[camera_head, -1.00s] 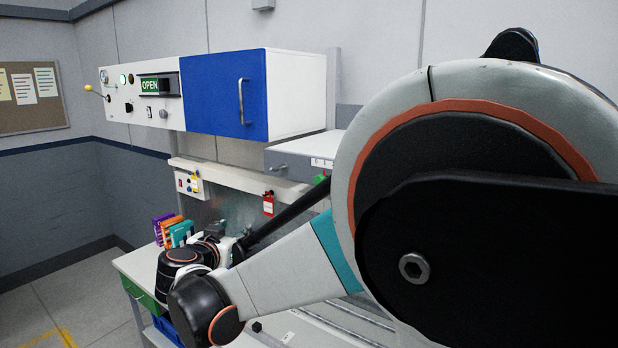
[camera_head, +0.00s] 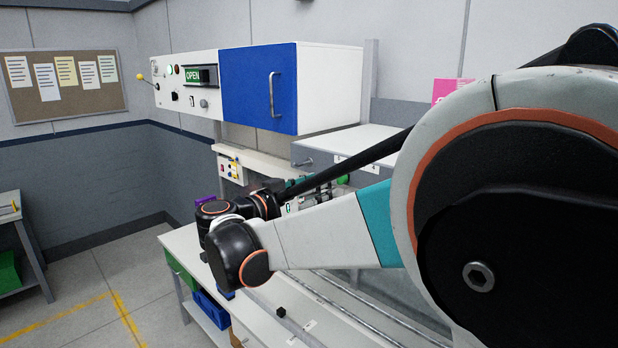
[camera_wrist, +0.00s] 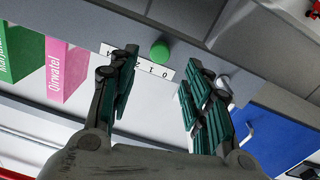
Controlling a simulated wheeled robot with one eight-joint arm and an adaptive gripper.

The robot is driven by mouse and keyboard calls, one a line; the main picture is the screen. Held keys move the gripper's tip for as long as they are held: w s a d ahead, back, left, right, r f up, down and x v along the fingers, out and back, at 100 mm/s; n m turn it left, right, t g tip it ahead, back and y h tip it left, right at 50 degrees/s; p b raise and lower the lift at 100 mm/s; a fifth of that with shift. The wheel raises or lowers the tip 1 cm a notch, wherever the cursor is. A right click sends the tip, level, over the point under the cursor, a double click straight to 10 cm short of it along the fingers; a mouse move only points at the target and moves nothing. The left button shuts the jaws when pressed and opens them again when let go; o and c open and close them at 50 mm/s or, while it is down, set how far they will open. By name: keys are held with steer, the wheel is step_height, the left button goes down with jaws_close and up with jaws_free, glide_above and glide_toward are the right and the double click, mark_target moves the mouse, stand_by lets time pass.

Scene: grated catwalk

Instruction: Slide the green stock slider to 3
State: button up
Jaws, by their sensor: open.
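The green slider knob (camera_wrist: 159,50) shows in the wrist view, beside a white number strip (camera_wrist: 152,68) on a grey panel. The strip's figures appear upside down, with 0 at the right end; the left finger hides part of it. I cannot tell the exact number at the knob. My gripper (camera_wrist: 161,60) is open, one teal-padded finger on each side of the knob in the picture, and seems not to touch it.
A pink box (camera_wrist: 66,72) and a green box (camera_wrist: 20,52) stand left of the knob in the wrist view. A blue cabinet door (camera_head: 258,88) and a control panel (camera_head: 185,85) hang above the white bench (camera_head: 185,240). My arm hides much of the bench.

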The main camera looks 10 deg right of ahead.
mark_target(338, 179)
steer(key=x, duration=0.7)
steer(key=shift+p, duration=0.4)
jaws_close()
